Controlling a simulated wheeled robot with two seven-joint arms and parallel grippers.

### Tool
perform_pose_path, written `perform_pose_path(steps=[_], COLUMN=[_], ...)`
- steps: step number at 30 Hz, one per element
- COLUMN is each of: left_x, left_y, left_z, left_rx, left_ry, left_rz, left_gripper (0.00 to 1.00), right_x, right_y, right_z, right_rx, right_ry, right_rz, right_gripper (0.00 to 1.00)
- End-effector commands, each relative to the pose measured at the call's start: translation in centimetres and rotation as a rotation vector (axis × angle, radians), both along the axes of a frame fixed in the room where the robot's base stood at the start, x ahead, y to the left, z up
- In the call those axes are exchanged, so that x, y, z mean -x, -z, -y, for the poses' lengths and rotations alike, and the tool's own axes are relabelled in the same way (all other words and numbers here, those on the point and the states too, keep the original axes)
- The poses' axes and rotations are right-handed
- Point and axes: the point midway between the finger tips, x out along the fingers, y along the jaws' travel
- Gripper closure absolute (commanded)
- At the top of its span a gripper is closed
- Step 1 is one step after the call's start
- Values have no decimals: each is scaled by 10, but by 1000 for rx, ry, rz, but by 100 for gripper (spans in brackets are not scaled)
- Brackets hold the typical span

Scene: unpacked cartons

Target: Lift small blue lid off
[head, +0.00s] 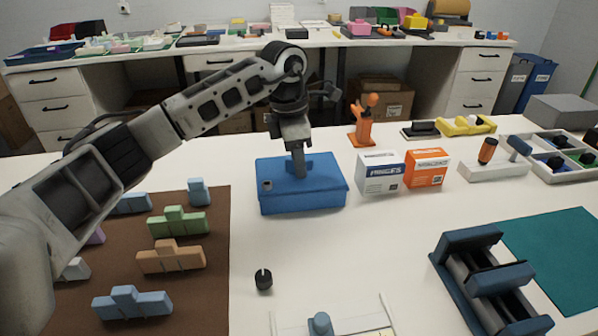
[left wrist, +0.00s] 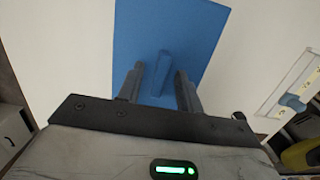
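The blue box with its blue lid (head: 322,188) stands on the white table near the middle of the head view. The lid's top fills the upper middle of the left wrist view (left wrist: 190,25). A raised blue handle (left wrist: 161,72) runs along the lid's centre. My left gripper (head: 299,174) points down over the lid. In the left wrist view its two fingers (left wrist: 160,88) stand apart on either side of the handle, with gaps visible. The lid lies flat on the box. My right gripper is in neither view.
White-blue (head: 381,173) and orange (head: 426,168) cartons stand close right of the box. A brown mat (head: 190,285) with coloured blocks lies left. A small black knob (head: 263,279) lies in front. A dark blue fixture (head: 485,275) and teal mat (head: 560,250) are at right.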

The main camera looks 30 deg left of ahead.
Motion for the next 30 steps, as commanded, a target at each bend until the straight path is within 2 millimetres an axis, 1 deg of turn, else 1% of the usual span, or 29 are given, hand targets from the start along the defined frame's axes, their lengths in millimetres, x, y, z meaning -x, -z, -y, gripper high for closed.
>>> perform_pose_path(steps=[1, 2, 3, 4, 13, 17, 20, 23, 26, 30], left_x=[0, 0, 0, 0, 0, -1, -1, -1, 1, 5], left_y=[0, 0, 0, 0, -1, -6, -15, -31, -49, -82], left_z=[0, 0, 0, 0, 0, 0, 0, 0, 14, 42], left_rx=[0, 0, 0, 0, 1, 0, 0, 1, 0, 0], left_ry=[0, 0, 0, 0, 0, 0, 0, 1, 5, 6], left_rz=[0, 0, 0, 0, 1, 3, 5, 6, 6, 6], left_gripper=[78, 87, 98, 100, 100, 100, 100, 100, 100, 100], right_x=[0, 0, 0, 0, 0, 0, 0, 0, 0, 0], right_y=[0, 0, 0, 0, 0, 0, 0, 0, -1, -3], right_z=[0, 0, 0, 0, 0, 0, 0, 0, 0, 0], right_rx=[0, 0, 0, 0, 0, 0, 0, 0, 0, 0], right_ry=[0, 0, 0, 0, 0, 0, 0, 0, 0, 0], right_rz=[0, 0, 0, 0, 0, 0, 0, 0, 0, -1], right_gripper=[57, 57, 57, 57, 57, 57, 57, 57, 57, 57])
